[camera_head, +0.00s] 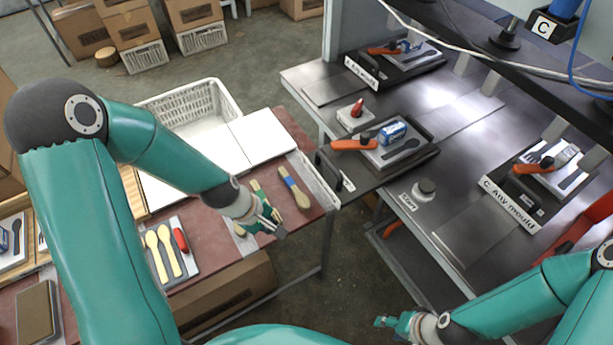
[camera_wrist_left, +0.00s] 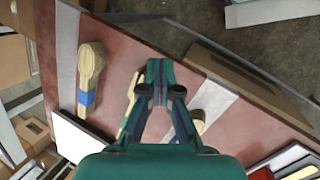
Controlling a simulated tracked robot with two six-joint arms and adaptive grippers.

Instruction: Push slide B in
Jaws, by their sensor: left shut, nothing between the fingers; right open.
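The middle slide is a dark plate (camera_head: 366,178) with a black handle (camera_head: 326,168) at its left end. It sticks out past the left edge of the press bench, and its label is too small to read. A grey mould plate with a dark spoon shape, a blue piece and an orange-handled clamp (camera_head: 353,145) sits on it. My left gripper (camera_head: 277,230) is shut and empty above the red table, apart from the slide and left of its handle. It also shows in the left wrist view (camera_wrist_left: 158,72). My right gripper (camera_head: 388,321) is open, low at the front, away from the slide.
Slide A (camera_head: 375,78) and slide C (camera_head: 510,203) sit on the bench. A start button (camera_head: 424,190) stands near its front edge. A blue-banded wooden spoon (camera_head: 293,189) lies on the red table (camera_head: 290,125). A floor gap separates table and bench.

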